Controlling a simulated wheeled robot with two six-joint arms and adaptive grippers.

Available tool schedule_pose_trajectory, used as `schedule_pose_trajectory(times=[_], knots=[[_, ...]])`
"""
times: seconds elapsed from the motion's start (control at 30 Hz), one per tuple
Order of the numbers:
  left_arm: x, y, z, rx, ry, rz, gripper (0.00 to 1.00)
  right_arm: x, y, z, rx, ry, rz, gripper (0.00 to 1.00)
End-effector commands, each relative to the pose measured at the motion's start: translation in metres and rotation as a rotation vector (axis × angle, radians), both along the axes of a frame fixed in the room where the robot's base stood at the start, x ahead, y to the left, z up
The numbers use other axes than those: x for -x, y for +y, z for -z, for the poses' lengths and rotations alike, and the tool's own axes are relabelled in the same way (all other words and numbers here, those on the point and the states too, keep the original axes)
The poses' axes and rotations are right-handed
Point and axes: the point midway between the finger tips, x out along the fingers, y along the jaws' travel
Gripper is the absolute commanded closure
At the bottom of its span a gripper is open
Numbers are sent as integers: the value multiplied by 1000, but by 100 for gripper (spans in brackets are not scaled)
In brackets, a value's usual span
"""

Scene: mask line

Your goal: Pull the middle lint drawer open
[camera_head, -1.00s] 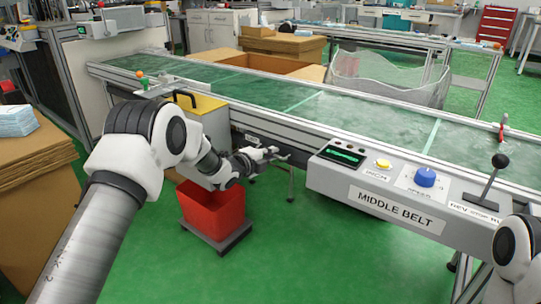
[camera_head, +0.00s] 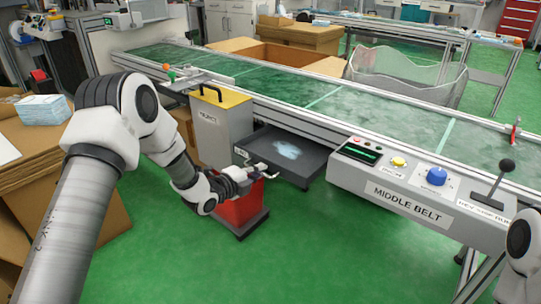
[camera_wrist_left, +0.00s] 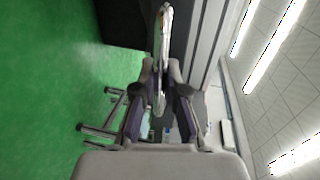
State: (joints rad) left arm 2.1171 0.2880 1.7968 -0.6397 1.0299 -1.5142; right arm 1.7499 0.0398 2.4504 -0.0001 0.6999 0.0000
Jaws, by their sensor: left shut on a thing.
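The middle lint drawer (camera_head: 296,156) is a shallow dark grey tray under the belt and stands pulled out toward me, with a pale patch of lint (camera_head: 286,150) on its floor. My left gripper (camera_head: 262,172) is at the drawer's front left and is shut on the silver handle (camera_head: 248,158). In the left wrist view the handle (camera_wrist_left: 165,30) runs between the fingers of my left gripper (camera_wrist_left: 161,75). My right gripper is not in view; only part of my right arm shows at the right edge.
A red bin (camera_head: 240,208) stands on the floor below my left gripper. A grey box with a yellow lid (camera_head: 219,98) is left of the drawer. The MIDDLE BELT control panel (camera_head: 405,190) is to its right. The green floor (camera_head: 320,245) in front is clear.

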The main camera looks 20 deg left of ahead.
Motion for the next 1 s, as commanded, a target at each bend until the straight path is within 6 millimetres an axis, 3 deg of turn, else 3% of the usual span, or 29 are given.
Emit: schedule_pose_trajectory(times=[0.1, 0.3, 0.77, 0.8, 0.83, 1.0], knots=[[24, 9, -5, 4, 3, -2, 100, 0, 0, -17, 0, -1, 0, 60], [49, 18, -2, 1, 1, 0, 100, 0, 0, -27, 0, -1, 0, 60], [56, 21, 0, -1, -1, 0, 100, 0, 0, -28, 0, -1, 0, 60], [56, 21, 0, -1, -1, 0, 75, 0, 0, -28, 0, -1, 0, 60], [56, 20, 0, -1, -1, 0, 64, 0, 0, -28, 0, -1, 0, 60], [56, 20, 0, -1, -1, 0, 63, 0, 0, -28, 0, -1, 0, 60]])
